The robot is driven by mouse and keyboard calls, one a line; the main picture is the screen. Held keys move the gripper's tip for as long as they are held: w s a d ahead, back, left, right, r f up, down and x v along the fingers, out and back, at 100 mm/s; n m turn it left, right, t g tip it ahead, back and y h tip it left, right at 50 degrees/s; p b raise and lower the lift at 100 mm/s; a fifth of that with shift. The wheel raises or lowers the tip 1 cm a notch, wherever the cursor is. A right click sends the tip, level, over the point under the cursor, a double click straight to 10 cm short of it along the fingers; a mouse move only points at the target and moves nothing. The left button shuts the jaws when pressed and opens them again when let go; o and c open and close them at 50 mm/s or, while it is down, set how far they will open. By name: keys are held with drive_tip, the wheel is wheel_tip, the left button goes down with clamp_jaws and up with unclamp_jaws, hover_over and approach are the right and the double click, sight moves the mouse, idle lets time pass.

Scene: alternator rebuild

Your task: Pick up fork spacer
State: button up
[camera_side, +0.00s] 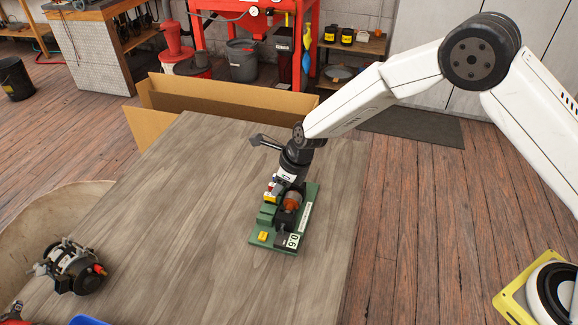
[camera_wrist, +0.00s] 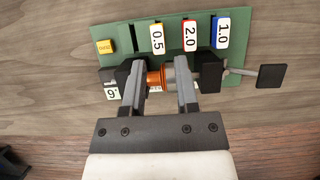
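A green fixture (camera_side: 258,241) stands on the table; the wrist view also shows its green plate (camera_wrist: 180,20). Three number-labelled pieces sit in its row and look like the fork spacers: yellow-backed 0.5 (camera_wrist: 157,38), red-backed 2.0 (camera_wrist: 190,36) and blue-backed 1.0 (camera_wrist: 222,32). A dark slot (camera_wrist: 138,38) beside the 0.5 piece looks empty. My gripper (camera_wrist: 160,70) is low over the fixture, its fingers spread either side of an orange and silver cylinder (camera_wrist: 155,78). I see no labelled piece between the fingers. The gripper (camera_side: 284,186) partly hides the fixture in the side view.
A rod with a black handle plate (camera_wrist: 272,76) sticks out from the fixture. An alternator (camera_side: 72,268) lies at the table's left, near a blue tray (camera_side: 88,321). An open cardboard box (camera_side: 215,98) stands behind the table (camera_side: 175,205). The table's middle is clear.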

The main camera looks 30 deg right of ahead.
sight(270, 196)
drive_tip(key=shift+a+f, duration=0.1)
drive_tip(key=shift+f, duration=0.2)
drive_tip(key=shift+x, duration=2.6)
drive_tip(key=shift+w+a+r, duration=0.1)
drive_tip(key=shift+a, duration=0.1)
clamp_jaws()
